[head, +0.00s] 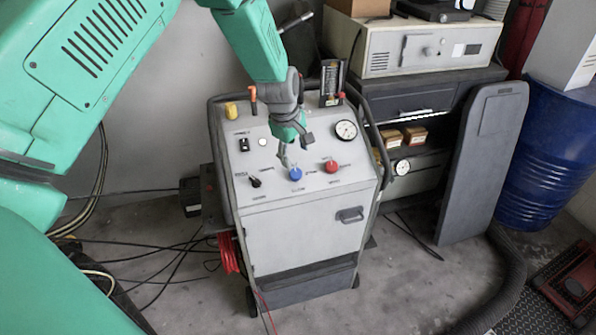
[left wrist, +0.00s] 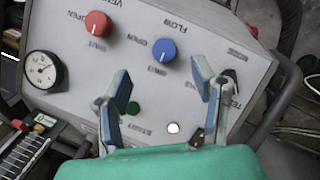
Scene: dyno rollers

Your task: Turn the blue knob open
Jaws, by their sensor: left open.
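The blue knob (head: 295,173) sits on the sloped top panel of a grey wheeled cabinet (head: 305,240). My left gripper (head: 294,155) is over the panel, just above the blue knob in the head view. In the left wrist view the blue knob (left wrist: 163,50) lies ahead of and between the two fingers of the left gripper (left wrist: 162,85). The fingers are open, spread apart and empty, and look clear of the knob. Labels FLOW, OPEN and SHUT are printed around the knob. Its pale mark seems to point toward SHUT. My right gripper is not in view.
A red knob (head: 331,166) is beside the blue one, and a black switch (head: 254,181) is on its other side. A round gauge (head: 346,130) and a yellow cap (head: 231,110) are farther back. A dark tubular rail (head: 372,130) runs along the cabinet's side.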

